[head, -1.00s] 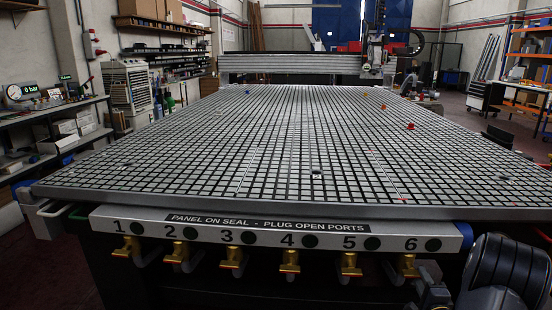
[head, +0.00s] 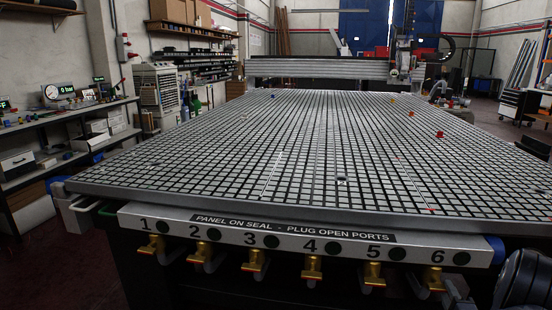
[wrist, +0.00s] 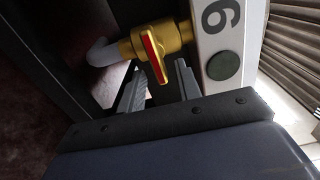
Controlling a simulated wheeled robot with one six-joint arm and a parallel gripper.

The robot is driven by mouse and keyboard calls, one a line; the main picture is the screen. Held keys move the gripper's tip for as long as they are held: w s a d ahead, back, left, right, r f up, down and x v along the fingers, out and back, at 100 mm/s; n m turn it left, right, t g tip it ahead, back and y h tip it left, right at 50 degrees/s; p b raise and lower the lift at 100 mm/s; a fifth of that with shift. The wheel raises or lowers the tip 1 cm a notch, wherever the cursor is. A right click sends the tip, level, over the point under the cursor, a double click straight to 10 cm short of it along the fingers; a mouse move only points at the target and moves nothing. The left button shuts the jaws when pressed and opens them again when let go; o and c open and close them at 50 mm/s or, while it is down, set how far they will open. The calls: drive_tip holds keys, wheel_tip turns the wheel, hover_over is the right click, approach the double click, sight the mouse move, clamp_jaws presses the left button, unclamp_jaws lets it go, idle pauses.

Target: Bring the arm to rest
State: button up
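My gripper (wrist: 158,84) shows in the wrist view with its two grey ridged fingers apart, nothing seen held between them. Beyond the fingers is the brass valve (wrist: 150,42) with a red handle, beside the number 6 on the white strip. I cannot tell whether a finger touches the valve. In the head view the same valve (head: 432,276) hangs under the strip at the front right of the vacuum grid table (head: 300,212). Part of my dark arm shows at the lower right corner there; the gripper is not clearly visible in that view.
The front strip (head: 300,236) carries numbers 1 to 6 with dark round plugs, and several brass valves hang below it. A red piece (head: 439,135) lies on the grid. A gantry (head: 320,68) spans the far end. A workbench (head: 75,133) with gauges stands at left.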

drive_tip(key=v, duration=0.9)
drive_tip(key=x, duration=1)
drive_tip(key=shift+w, duration=0.4)
drive_tip(key=shift+w+d+n+b, duration=0.15)
drive_tip(key=shift+w+n+b, duration=0.15)
drive_tip(key=shift+b, duration=0.15)
drive_tip(key=n+b, duration=0.1)
drive_tip(key=n, duration=0.1)
drive_tip(key=r+n+b, duration=0.1)
drive_tip(key=n, duration=0.2)
